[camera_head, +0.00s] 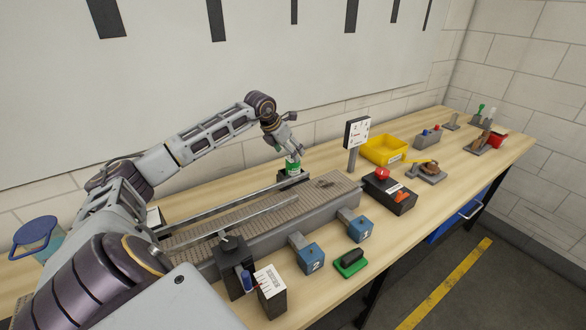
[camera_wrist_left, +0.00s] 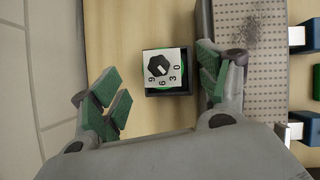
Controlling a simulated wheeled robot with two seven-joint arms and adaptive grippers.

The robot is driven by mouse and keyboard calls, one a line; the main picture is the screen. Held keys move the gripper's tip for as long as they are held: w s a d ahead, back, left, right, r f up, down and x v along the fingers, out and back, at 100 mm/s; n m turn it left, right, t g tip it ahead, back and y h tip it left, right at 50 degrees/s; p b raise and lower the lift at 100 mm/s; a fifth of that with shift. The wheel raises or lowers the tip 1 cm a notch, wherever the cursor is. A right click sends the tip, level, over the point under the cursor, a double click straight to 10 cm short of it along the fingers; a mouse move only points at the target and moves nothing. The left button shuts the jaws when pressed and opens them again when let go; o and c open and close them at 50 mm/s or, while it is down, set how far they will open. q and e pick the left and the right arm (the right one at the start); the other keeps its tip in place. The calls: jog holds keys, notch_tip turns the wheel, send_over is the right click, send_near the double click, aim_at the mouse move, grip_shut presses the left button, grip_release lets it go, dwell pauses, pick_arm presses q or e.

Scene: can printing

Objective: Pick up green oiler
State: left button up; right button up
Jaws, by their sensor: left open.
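I cannot tell for certain which green thing is the oiler. My left gripper (camera_head: 296,152) is open and empty over a small green and white item with a dark base (camera_head: 292,166), behind the conveyor. In the left wrist view, the open fingers (camera_wrist_left: 160,86) stand on either side of and nearer than a black box with a white dial face (camera_wrist_left: 166,68) and green edges. No contact shows. A small upright green item (camera_head: 480,109) stands far right at the back. My right gripper is out of view.
A conveyor (camera_head: 262,212) runs beside the left gripper; it also shows in the left wrist view (camera_wrist_left: 252,95). A signed post (camera_head: 356,134) and a yellow bin (camera_head: 383,149) stand to the right. Numbered blue blocks (camera_head: 311,258) line the front. The wall is close behind.

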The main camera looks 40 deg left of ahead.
aim_at(293, 167)
pick_arm(q)
jog(key=shift+p+x, duration=0.35)
jog(key=shift+x, duration=0.7)
jog(key=shift+p+x, duration=0.3)
jog(key=shift+x, duration=1)
jog(key=shift+s+f, duration=0.15)
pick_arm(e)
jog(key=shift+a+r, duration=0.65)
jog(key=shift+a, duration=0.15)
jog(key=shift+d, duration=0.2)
pick_arm(q)
jog(key=shift+c, duration=0.3)
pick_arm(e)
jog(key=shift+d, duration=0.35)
pick_arm(q)
jog(key=c, duration=1.2)
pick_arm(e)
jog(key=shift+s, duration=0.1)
